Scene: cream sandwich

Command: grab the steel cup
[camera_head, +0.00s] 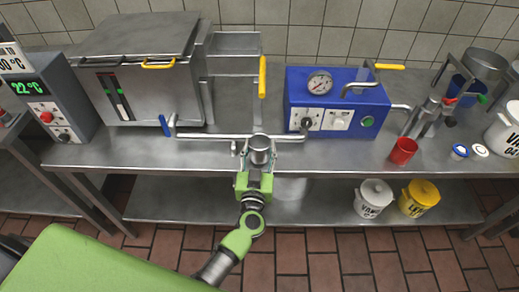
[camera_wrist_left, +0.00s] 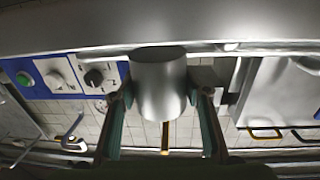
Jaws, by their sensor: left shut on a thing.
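The steel cup (camera_head: 260,150) is a plain grey metal cylinder near the front edge of the metal table, in the middle of the head view. My left gripper (camera_head: 256,172) reaches it from the front. In the left wrist view the cup (camera_wrist_left: 160,85) stands between the two fingers of my left gripper (camera_wrist_left: 162,100), which are shut on its sides. The view appears upside down there. Whether the cup touches the table cannot be told. My right gripper is not in view.
A metal pipe (camera_head: 210,137) runs just behind the cup. A blue box with a gauge (camera_head: 335,85) stands to the right, a steel tank (camera_head: 140,80) to the left. A red cup (camera_head: 403,151) is further right. Lidded buckets (camera_head: 372,200) stand on the lower shelf.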

